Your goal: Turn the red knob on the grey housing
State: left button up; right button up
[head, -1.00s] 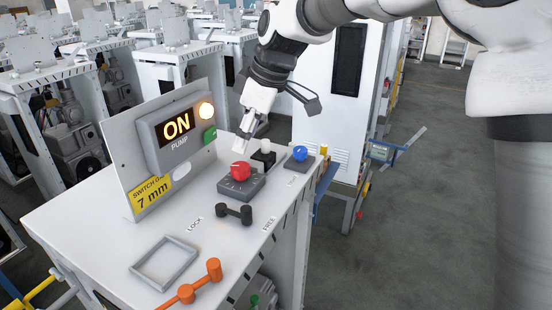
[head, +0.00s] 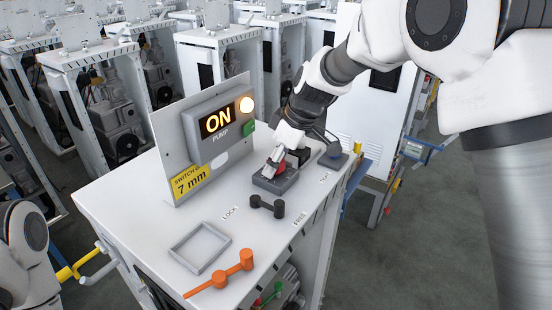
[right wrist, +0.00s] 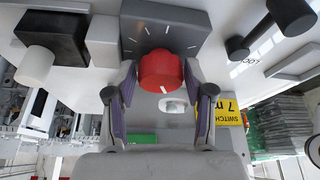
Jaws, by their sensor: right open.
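The red knob (head: 280,168) sits on the grey housing (head: 285,184) on the white bench top. My right gripper (head: 277,157) is down at the knob and partly hides it in the head view. In the right wrist view the red knob (right wrist: 160,72) stands between the two open fingers (right wrist: 160,85), close to both tips; I cannot tell whether they touch it. The knob's white mark points down in that view, and tick marks show on the grey housing (right wrist: 195,38). My left gripper is out of view; only part of my left arm shows.
A panel (head: 218,122) reading "ON" and "PUMP" with a lit lamp stands behind. A black block with a white knob (right wrist: 35,64) is close beside the housing.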

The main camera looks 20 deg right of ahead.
jog(key=c, duration=0.9)
jog(key=shift+o, duration=0.2)
jog(key=shift+m+t+h+b, duration=0.3)
jog(key=shift+m, duration=0.7)
jog(key=shift+s+r+m+h+p, duration=0.15)
jog(key=shift+m+h+p, duration=0.15)
jog(key=shift+m, duration=0.8)
jog(key=shift+m+t, duration=0.3)
jog(key=shift+m, duration=0.2)
jog(key=o, duration=0.9)
jog(key=shift+c, duration=0.2)
jog(key=v, duration=1.1)
jog(key=shift+r, duration=0.35)
